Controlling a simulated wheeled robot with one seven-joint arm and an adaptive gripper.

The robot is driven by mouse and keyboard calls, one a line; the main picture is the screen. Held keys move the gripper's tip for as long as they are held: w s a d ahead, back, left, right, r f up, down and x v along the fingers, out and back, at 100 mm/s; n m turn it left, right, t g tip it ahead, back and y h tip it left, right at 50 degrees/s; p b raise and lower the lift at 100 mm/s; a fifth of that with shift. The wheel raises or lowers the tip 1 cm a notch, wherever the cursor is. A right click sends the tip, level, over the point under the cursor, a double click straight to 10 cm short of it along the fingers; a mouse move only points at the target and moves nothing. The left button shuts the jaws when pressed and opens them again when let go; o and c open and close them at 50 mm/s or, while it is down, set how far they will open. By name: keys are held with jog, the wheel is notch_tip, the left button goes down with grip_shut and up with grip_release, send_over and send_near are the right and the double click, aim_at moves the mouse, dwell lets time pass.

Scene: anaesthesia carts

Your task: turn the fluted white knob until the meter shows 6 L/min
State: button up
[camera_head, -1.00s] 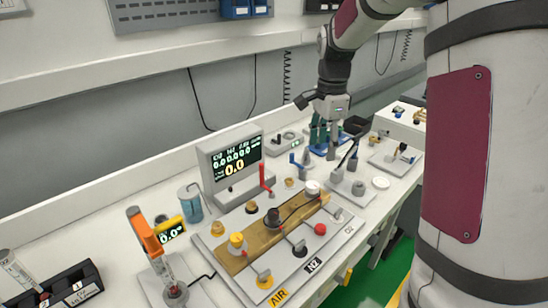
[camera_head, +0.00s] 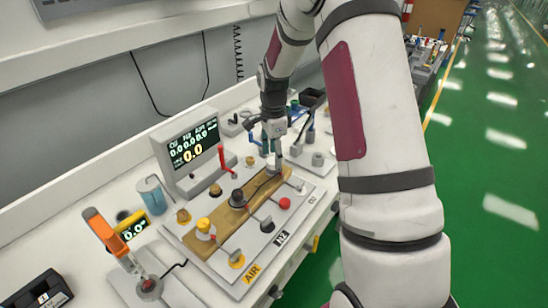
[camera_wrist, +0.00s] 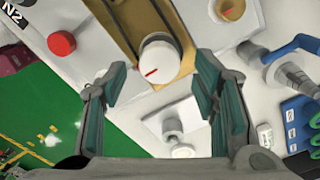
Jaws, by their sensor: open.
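The white knob (camera_wrist: 158,62), with a red line on its face, sits on the brass-coloured block (camera_wrist: 128,18). In the wrist view my gripper (camera_wrist: 160,75) is open, with one finger on each side of the knob and visible gaps between. In the head view my gripper (camera_head: 271,150) points down over the right end of the brass block (camera_head: 224,222) and largely hides the knob. The meter screen (camera_head: 187,145) stands behind the panel and shows 0.0 in large yellow digits. Whether the knob's side is fluted is not clear.
A red knob (camera_head: 285,203), a black knob (camera_head: 237,197) and a yellow knob (camera_head: 203,226) share the panel. A red lever (camera_head: 222,158) stands upright behind the block. Grey fittings stand right of the panel.

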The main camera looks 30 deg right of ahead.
jog(key=shift+f, duration=0.9)
jog(key=c, duration=1.2)
jog(key=shift+o, duration=0.2)
